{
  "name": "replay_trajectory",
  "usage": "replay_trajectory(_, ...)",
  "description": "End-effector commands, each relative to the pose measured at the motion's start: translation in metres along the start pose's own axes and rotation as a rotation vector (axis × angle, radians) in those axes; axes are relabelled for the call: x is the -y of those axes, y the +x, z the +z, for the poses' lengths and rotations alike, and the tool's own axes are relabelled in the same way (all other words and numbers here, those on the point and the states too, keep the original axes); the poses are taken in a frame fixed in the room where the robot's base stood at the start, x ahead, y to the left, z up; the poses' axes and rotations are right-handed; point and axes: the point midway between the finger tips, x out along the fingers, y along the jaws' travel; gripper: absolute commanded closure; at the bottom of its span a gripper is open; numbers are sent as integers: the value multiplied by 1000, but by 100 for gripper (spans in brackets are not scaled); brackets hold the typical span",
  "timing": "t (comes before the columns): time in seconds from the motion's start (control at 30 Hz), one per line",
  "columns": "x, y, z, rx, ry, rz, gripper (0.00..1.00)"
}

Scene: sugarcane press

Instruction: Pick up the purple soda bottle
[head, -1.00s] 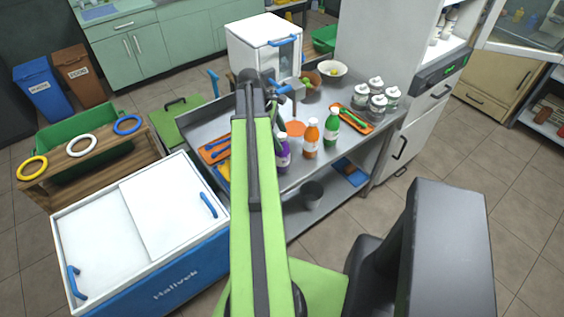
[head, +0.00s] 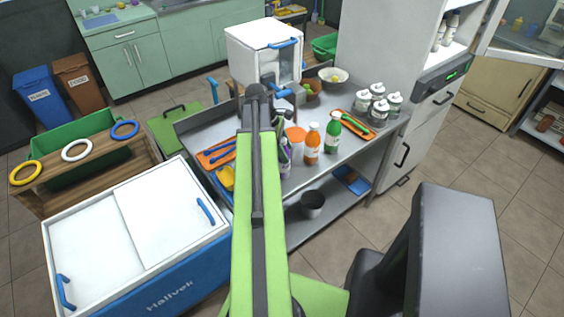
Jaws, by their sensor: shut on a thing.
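The purple soda bottle (head: 285,162) is upright at the near edge of the metal table, just right of my arm, which hides part of it. My gripper (head: 281,122) is at the bottle's upper part and shut on it; the jaws are small and partly hidden by my arm. I cannot tell whether the bottle's base touches the table. An orange bottle (head: 312,144) and a green bottle (head: 333,133) stand to its right.
The metal table (head: 300,180) also holds an orange cup (head: 297,137), an orange tray (head: 214,155) at left, several glass jars (head: 378,104) at right and a press (head: 284,91) at the back. A white chest (head: 130,225) stands left.

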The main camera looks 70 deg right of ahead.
Motion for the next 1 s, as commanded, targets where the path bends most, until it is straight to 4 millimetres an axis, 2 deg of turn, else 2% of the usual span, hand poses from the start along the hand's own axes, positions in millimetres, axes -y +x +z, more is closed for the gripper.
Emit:
replay_trajectory(0.03,0,0,0,0,0,0,77)
replay_trajectory(0.2,0,0,0,0,0,0,99)
replay_trajectory(0.23,0,0,0,0,0,0,100)
replay_trajectory(0.67,0,-3,1,0,0,0,100)
replay_trajectory(0.87,0,-23,7,0,-3,1,100)
replay_trajectory(1.0,1,-47,14,0,-7,3,100)
